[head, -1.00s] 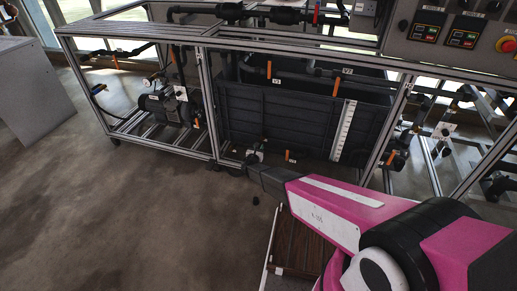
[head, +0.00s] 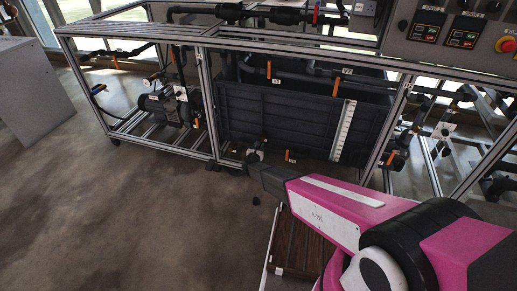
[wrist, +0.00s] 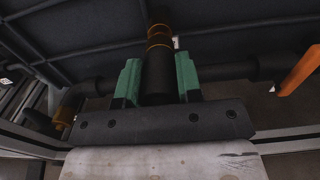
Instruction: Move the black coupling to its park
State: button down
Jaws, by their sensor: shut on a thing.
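The black coupling (wrist: 158,82) is a dark upright cylinder in the wrist view, with orange-brown rings at its far end. My gripper (wrist: 159,74) has its two green fingers on either side of it and is shut on it. I cannot tell which spot is the park.
A large black ribbed tank (head: 290,115) stands inside the aluminium frame (head: 208,105). Dark pipes and an orange handle (wrist: 300,70) lie close to the gripper. A pump (head: 165,105) sits at left. A brown slatted panel (head: 296,243) lies below my arm. The floor at left is clear.

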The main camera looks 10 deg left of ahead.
jog(key=shift+w+d, duration=0.1)
jog(key=shift+w, duration=0.7)
jog(key=c, duration=0.7)
grip_release()
jog(key=shift+s+a, duration=0.15)
jog(key=shift+s, duration=1.6)
jog(key=shift+s+a, duration=0.15)
jog(key=shift+s, duration=1.6)
